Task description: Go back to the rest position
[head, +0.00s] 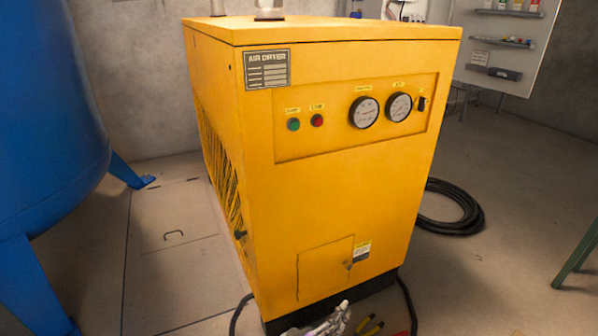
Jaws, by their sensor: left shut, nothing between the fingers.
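My left gripper (340,313) shows at the bottom edge of the head view, as a silvery, partly cut-off shape. It is shut and empty, low in front of the base of the yellow air dryer (345,205). The picture does not show clearly whether it touches anything. My right gripper is not recognisable in this view. The dryer has two gauges, a green and a red button, and a small closed door (325,268) with a latch low on its front.
A blue tank (45,120) on legs stands at left, with a floor hatch (175,235) beside it. A coiled black hose (450,207) lies right of the dryer. A yellow-and-black tool (369,325) lies near my gripper. A green leg (578,250) stands at far right.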

